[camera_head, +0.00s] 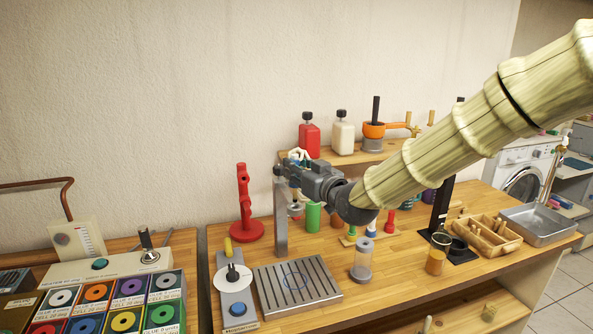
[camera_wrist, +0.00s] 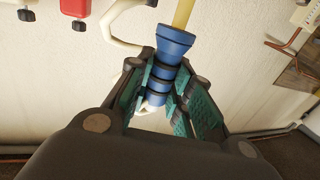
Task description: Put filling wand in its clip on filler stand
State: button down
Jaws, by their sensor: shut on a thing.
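The filling wand has a blue ribbed grip (camera_wrist: 165,75) with a pale yellow tube (camera_wrist: 184,14), and it lies between my fingers in the wrist view. My gripper (camera_wrist: 163,95) is shut on the blue grip. In the head view my gripper (camera_head: 298,170) is at the upper part of a grey upright post, the filler stand (camera_head: 281,230), which rises behind a slotted metal tray (camera_head: 296,282). Only a little of the wand shows there, beside my fingers. A small grey ring-like part (camera_head: 295,207) sits by the post under my gripper; I cannot tell whether it is the clip.
A red stand (camera_head: 243,205) is left of the post. A raised shelf behind holds a red bottle (camera_head: 309,138) and a white bottle (camera_head: 343,135). A pale hose (camera_wrist: 115,22) curves beside the wand.

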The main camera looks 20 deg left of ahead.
jog(key=shift+f+b, duration=2.3)
jog(key=shift+f, duration=0.8)
dwell(0.6)
jog(key=c, duration=1.2)
grip_release()
send_near(296, 190)
jog(key=shift+v, duration=1.05)
jog(key=shift+d+f, duration=0.1)
jog(key=shift+f, duration=0.1)
